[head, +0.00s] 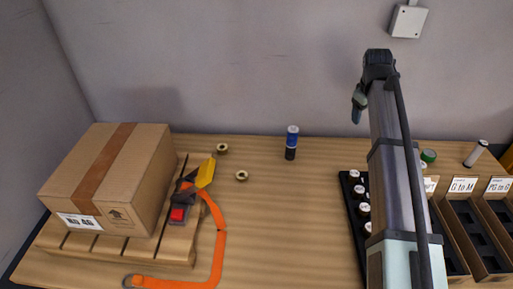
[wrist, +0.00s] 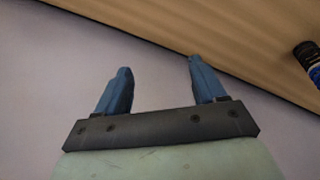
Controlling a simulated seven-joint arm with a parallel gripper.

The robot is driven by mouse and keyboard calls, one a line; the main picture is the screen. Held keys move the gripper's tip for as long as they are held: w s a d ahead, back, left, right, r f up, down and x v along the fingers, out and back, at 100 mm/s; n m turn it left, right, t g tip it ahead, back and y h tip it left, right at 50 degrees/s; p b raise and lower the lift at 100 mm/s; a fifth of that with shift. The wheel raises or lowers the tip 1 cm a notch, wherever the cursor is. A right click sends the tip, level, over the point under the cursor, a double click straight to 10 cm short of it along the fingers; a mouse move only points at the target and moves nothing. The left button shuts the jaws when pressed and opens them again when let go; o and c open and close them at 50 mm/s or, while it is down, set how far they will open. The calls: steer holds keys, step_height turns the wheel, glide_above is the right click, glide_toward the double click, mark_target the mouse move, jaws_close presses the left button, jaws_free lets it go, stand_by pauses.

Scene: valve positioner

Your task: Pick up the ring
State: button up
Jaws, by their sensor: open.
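Two small brass-coloured rings lie on the wooden table in the head view. One ring (head: 221,148) is near the back edge, right of the cardboard box. The other ring (head: 242,176) lies a little nearer and to the right. I cannot tell which one the task means. My gripper (head: 357,103) is raised at the right, well away from both rings. In the wrist view my gripper (wrist: 160,64) has its two blue fingers apart with nothing between them. No ring shows in the wrist view.
A blue and black cylinder (head: 291,143) stands right of the rings; it also shows in the wrist view (wrist: 309,62). A cardboard box (head: 110,175) sits on a pallet (head: 180,245) with an orange strap (head: 218,250). Labelled bins (head: 463,225) stand at right. The table's middle is clear.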

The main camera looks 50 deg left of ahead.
steer(key=s+a+n+g+y, duration=0.1)
steer(key=s+a+n+g, duration=0.1)
steer(key=s+a, duration=1.5)
steer(key=n+g, duration=0.1)
steer(key=n, duration=0.1)
glide_toward(222, 144)
steer(key=f, duration=0.3)
steer(key=shift+s+d+f, duration=0.2)
steer(key=shift+s, duration=0.2)
steer(key=shift+w+a+f, duration=0.1)
steer(key=shift+f, duration=1.2)
steer(key=shift+w+a+f, duration=0.1)
steer(key=shift+a+f, duration=0.05)
steer(key=shift+f, duration=1.2)
steer(key=shift+c, duration=0.2)
steer(key=c, duration=1.2)
steer(key=shift+o, duration=0.2)
steer(key=shift+r, duration=0.2)
